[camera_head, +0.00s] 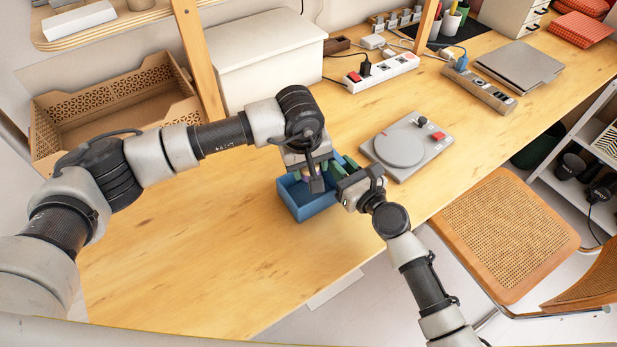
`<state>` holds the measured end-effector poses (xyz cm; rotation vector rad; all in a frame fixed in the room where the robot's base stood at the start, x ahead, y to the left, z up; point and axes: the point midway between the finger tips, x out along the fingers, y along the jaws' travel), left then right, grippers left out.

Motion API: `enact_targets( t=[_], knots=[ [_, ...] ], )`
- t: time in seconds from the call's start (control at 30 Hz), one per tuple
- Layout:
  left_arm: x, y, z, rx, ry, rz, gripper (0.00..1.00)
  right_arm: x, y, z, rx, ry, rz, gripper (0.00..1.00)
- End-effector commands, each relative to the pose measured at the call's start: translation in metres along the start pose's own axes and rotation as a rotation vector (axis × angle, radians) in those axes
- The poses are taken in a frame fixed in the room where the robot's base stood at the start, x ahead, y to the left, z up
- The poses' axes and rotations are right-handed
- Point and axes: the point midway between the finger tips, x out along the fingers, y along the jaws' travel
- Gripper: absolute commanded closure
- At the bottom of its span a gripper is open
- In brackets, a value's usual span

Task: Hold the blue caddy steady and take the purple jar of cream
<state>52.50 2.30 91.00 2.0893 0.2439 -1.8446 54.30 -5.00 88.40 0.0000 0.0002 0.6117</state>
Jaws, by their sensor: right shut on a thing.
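The blue caddy (308,207) stands on the wooden table, its inside mostly hidden by my two grippers. My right gripper (342,171) is at the caddy's right side, shut on its rim or wall; the exact contact is hard to see. My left gripper (310,180) is over the caddy's opening, pointing down, its fingers reaching in. Whether its fingers are open or shut does not show clearly. Small green and purplish patches show between the fingers; I cannot make out the purple jar of cream for sure.
A grey device with a round plate (400,148) stands to the right of the caddy. A white lidded box (258,65) and a cardboard tray (75,130) stand behind. A power strip (381,72) lies farther back. The table front is clear; a cane chair (505,235) stands at right.

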Motion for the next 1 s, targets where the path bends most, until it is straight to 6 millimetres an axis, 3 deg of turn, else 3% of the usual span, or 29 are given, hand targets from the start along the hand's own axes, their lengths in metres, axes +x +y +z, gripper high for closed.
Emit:
enact_targets(
  t=[0.2, 0.57, 1.0],
  knots=[
    [-0.022, 0.003, -0.002, -0.001, 0.000, 0.000, 0.77, 0.000, 0.000, 0.000, 0.000, 0.000, 0.000, 1.00],
    [-0.025, 0.003, -0.003, -0.001, -0.001, 0.000, 0.77, 0.000, 0.000, 0.000, 0.000, 0.000, 0.000, 1.00],
    [-0.043, 0.006, -0.004, -0.001, -0.001, 0.000, 0.77, 0.000, 0.000, 0.000, 0.000, 0.000, 0.000, 1.00]
  ],
)
